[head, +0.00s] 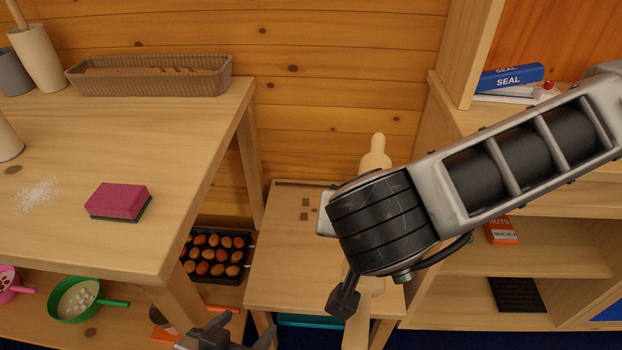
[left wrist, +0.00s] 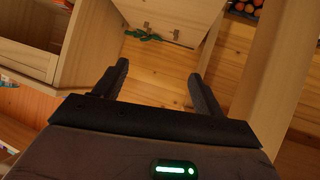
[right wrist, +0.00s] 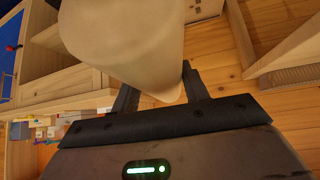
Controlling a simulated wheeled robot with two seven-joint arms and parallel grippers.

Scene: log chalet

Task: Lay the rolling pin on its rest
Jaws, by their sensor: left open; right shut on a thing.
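The pale wooden rolling pin (head: 377,150) is held upright or steeply tilted over the low wooden table (head: 268,275). My right arm hides its middle; its lower end shows below the wrist. In the right wrist view the pin (right wrist: 130,40) fills the space between the fingers of my right gripper (right wrist: 160,90), which is shut on it. Two small brown blocks (head: 305,203) stand on the low table, left of the pin; they may be its rest, also seen in the left wrist view (left wrist: 147,27). My left gripper (head: 212,335) is open and empty (left wrist: 160,85) at the bottom.
A higher table (head: 150,190) at left carries a pink sponge (head: 118,201) and a long basket (head: 150,76). An egg tray (head: 215,256) sits below it. Shelves (head: 530,258) stand at right. The low table's front left is clear.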

